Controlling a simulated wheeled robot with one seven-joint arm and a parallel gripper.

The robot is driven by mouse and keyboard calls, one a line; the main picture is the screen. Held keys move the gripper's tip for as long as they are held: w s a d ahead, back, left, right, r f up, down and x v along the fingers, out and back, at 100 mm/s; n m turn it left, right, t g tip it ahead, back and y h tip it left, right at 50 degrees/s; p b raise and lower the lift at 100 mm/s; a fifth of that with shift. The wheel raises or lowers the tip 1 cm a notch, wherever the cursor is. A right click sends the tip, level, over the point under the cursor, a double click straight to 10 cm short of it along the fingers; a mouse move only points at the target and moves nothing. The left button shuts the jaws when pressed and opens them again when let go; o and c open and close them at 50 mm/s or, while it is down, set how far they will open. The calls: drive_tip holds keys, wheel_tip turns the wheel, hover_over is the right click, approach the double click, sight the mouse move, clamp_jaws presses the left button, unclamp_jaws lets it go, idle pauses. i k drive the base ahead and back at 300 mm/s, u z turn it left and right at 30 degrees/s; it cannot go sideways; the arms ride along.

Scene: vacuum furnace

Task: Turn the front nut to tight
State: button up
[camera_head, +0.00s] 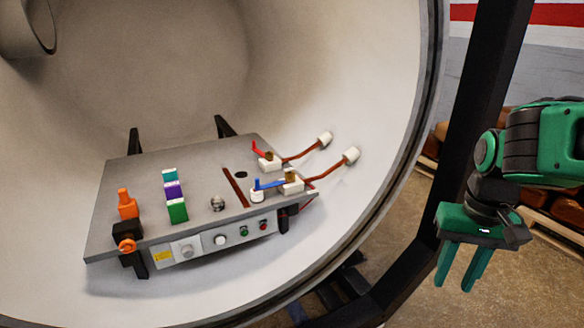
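A grey workbench plate (150,170) stands inside the round chamber. At its right edge sit two white blocks with brass nut-like pieces. The front brass piece (290,175) has a blue lever (268,184) pointing left beside a small white cylinder (257,195). The rear brass piece (267,155) has a red lever (257,147) pointing up-left. I cannot tell how tight either is. A copper rod with a white end runs from each block. My gripper (454,284) hangs at the right, outside the chamber, pointing down. Its two green fingers are apart and empty.
Coloured blocks (176,210), a small silver round part (217,203) and an orange-and-black clamp (127,230) are on the plate. A control panel (210,241) is at its front. The chamber rim (425,150) and a dark post (480,110) stand between my gripper and the plate.

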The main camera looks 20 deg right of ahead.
sight(290, 176)
drive_tip(key=i, duration=0.85)
drive_tip(key=u, duration=0.05)
